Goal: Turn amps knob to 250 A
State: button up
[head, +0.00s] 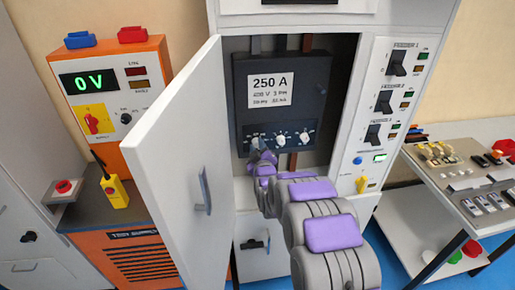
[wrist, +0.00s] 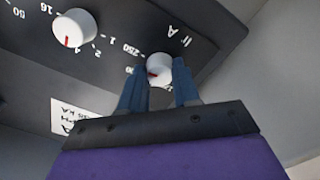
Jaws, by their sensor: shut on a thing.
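The amps knob (wrist: 159,66) is white with a red pointer mark, beside an "Ir A" label that appears upside down in the wrist view. My gripper (wrist: 165,75) has its blue fingers on either side of it, shut on it. The red mark faces left and slightly down, toward a number partly hidden by the left finger. The "250" label sits just above that number. In the head view my gripper (head: 262,157) reaches the lower left of the dark breaker panel (head: 312,105), hiding part of the knob.
Another white knob (wrist: 74,28) sits on the same panel. The open cabinet door (head: 180,150) stands left of my arm. Feeder switches (head: 385,100) line the right cabinet face. A control bench (head: 470,180) stands at the right, and an orange tester (head: 115,90) at the left.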

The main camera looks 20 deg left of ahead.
jog(key=shift+s+f+m, duration=0.1)
jog(key=shift+f+m, duration=0.05)
jog(key=shift+m, duration=0.55)
jog(key=o, duration=1.1)
jog(key=shift+a, duration=0.1)
jog(key=shift+c, duration=0.2)
jog(key=shift+s+p, duration=0.1)
jog(key=shift+p, duration=0.2)
jog(key=p+v, duration=0.1)
jog(key=v, duration=1.6)
jog(key=shift+p, duration=0.4)
